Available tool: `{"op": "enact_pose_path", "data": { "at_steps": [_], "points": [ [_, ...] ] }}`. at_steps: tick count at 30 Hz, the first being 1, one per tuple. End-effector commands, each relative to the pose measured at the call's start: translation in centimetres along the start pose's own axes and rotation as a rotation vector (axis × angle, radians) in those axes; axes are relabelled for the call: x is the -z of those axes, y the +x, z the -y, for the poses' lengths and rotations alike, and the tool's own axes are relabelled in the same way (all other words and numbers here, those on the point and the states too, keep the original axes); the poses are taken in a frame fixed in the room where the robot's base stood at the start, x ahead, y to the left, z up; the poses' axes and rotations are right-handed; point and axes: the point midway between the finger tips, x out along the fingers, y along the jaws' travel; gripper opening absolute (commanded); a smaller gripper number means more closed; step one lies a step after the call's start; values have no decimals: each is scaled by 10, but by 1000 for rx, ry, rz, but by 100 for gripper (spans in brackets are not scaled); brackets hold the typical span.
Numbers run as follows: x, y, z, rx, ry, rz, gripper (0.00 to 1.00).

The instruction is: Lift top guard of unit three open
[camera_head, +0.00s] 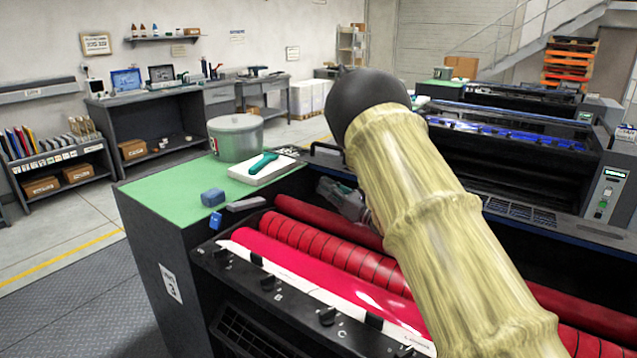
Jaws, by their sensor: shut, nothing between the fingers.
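The near ink unit (168,235) has a black body, a green top and a white side label (170,283) too small to read surely. Its red rollers (330,250) lie exposed in front of my gripper. I cannot clearly make out its top guard; a dark bar with a rounded handle (326,148) shows behind the rollers, partly hidden by my arm. My gripper (326,188) is shut and empty, low over the back of the rollers, left of my sleeved arm. My arm hides the unit's middle and right; I cannot tell whether the gripper touches anything.
On the green top stand a grey tin (235,138), a white tray (262,168) with a teal tool (263,162), and a blue block (213,197). Black knobs (327,316) line the front rail. Another unit (520,150) stands behind to the right. The floor (85,250) at left is clear.

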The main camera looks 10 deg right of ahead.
Motion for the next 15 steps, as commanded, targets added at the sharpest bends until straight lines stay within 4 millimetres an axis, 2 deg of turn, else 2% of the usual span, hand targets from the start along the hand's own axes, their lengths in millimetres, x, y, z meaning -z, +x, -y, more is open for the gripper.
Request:
{"op": "enact_pose_path", "data": {
  "at_steps": [6,15],
  "points": [
    [0,43,-4,-10,3,-1,0],
    [3,82,-1,-6,3,-2,0]
  ]
}}
